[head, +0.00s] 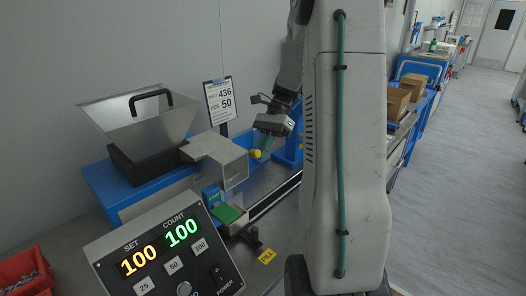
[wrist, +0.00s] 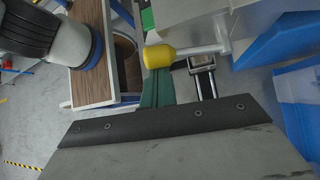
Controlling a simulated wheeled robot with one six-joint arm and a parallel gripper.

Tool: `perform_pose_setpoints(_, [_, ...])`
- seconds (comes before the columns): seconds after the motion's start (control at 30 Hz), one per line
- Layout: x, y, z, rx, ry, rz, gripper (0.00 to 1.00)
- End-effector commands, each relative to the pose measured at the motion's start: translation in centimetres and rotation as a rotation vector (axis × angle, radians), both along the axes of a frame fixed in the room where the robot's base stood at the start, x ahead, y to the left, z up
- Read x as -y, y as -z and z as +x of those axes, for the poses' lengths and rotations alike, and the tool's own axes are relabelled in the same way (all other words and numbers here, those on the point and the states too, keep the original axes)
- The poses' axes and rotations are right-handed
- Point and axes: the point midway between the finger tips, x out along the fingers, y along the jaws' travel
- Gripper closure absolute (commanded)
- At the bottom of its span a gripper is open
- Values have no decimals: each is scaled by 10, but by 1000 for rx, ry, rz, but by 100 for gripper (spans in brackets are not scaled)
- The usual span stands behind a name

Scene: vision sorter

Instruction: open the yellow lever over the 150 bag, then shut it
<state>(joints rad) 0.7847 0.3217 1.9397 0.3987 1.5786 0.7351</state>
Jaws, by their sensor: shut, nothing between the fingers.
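The yellow lever's round knob (head: 255,154) shows in the head view beside the grey chute, at the fingertips of my gripper (head: 266,146). In the wrist view the yellow knob (wrist: 159,57) sits on the end of a pale metal rod that comes from the right. My gripper's teal fingers (wrist: 157,88) are shut, with nothing between them, and their tips are close to the knob. I cannot tell whether they touch it. I cannot make out a 150 bag in either view.
A control panel (head: 175,262) reads SET 100 and COUNT 100. A metal hopper (head: 140,122) and a grey chute (head: 232,166) stand on the blue machine. A sign (head: 221,101) reads 436 and 50. A red bin (head: 24,272) is at lower left. The right-hand floor is clear.

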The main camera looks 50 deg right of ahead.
Motion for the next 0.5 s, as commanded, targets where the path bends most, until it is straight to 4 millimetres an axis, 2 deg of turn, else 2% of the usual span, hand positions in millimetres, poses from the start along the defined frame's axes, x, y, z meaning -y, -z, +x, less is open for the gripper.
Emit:
perform_pose_setpoints(0.3, [1, 3, 0, 0, 0, 0, 100])
perform_pose_setpoints(0.5, [10, 27, -6, -3, -5, 2, 100])
